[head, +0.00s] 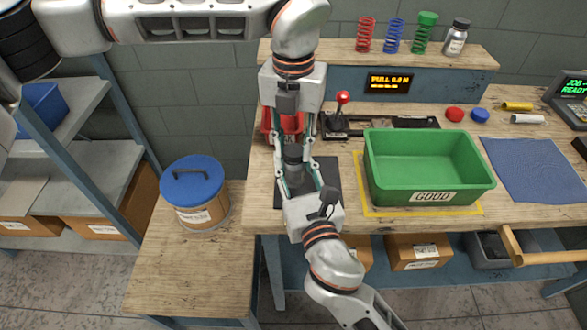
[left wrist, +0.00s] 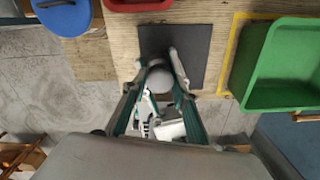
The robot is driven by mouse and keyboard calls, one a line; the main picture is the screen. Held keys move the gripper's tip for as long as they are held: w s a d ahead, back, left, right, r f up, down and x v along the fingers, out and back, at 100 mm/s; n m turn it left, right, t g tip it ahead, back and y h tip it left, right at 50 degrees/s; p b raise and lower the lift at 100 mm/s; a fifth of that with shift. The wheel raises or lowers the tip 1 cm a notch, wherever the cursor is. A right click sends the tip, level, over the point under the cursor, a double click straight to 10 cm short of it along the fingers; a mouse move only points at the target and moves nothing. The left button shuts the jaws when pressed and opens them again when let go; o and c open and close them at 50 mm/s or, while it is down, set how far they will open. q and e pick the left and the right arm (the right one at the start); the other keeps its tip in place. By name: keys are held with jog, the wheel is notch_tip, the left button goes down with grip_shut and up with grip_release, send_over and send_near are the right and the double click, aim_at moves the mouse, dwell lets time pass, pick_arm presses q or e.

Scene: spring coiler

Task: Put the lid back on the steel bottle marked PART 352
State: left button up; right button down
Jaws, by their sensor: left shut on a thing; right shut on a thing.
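My left gripper (head: 293,148) comes down from the top of the head view, shut on a dark, small round thing that looks like the lid (head: 293,152). My right gripper (head: 297,172) reaches up from below, its fingers around a greyish cylinder (head: 295,168) that looks like the steel bottle. The two grippers meet closely over the dark mat. In the left wrist view a pale grey round top (left wrist: 160,79) shows between my left fingertips. The fingers hide most of both things. I cannot read PART 352 or tell whether lid and bottle touch.
A dark mat (head: 328,176) lies beneath the grippers. A green GOOD bin (head: 430,165) stands close to the right. A red bin (head: 268,122) and a red-knobbed lever (head: 342,108) are behind. A blue-lidded tub (head: 194,190) stands left. A small labelled bottle (head: 456,38) sits on the shelf.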

pick_arm(q)
jog(key=m, duration=0.3)
jog(key=shift+m, duration=0.4)
jog(key=m, duration=1.7)
jog(key=shift+m, duration=0.3)
jog(key=m, duration=1.4)
jog(key=shift+f, duration=0.1)
jog(key=o, duration=1.2)
